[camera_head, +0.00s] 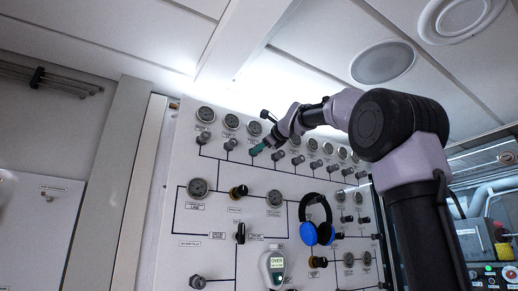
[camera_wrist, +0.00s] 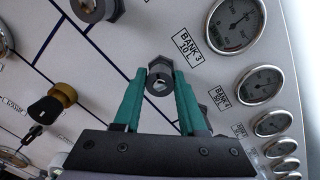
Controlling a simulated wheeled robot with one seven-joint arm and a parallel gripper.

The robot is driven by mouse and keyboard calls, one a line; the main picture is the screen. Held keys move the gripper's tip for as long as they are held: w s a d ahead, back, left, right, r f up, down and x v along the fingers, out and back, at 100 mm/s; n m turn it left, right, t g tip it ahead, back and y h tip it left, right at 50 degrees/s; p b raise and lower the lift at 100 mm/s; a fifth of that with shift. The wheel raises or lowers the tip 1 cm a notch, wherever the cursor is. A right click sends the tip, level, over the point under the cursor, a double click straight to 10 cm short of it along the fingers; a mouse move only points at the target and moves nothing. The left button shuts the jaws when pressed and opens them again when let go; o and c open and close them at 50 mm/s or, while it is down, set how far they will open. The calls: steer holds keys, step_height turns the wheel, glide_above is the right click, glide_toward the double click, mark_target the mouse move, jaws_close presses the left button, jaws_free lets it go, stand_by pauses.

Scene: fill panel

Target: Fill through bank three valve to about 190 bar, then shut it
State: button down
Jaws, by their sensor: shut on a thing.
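My gripper (camera_wrist: 161,76) has green fingers closed on either side of the dark, hexagonal bank three valve knob (camera_wrist: 159,85). In the head view my gripper (camera_head: 258,149) reaches the valve row on the white panel (camera_head: 221,170). The bank three gauge (camera_head: 254,128) shows there just above, and my gripper hides the knob.
Other gauges and knobs are close by, including the bank four gauge (camera_wrist: 261,84). Blue headphones (camera_head: 318,228) hang on the panel. A handheld meter (camera_head: 274,266) below shows "OVER" on a green screen. A black-and-brass knob (camera_head: 239,192) sits mid-panel.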

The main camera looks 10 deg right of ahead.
steer(key=m, duration=1.2)
steer(key=shift+d+y, duration=0.2)
steer(key=shift+y, duration=0.1)
steer(key=shift+f, duration=0.1)
stand_by(0.3)
steer(key=c, duration=0.5)
jaws_free()
steer(key=v, duration=1)
steer(key=shift+s, duration=0.35)
steer(key=shift+d, duration=0.1)
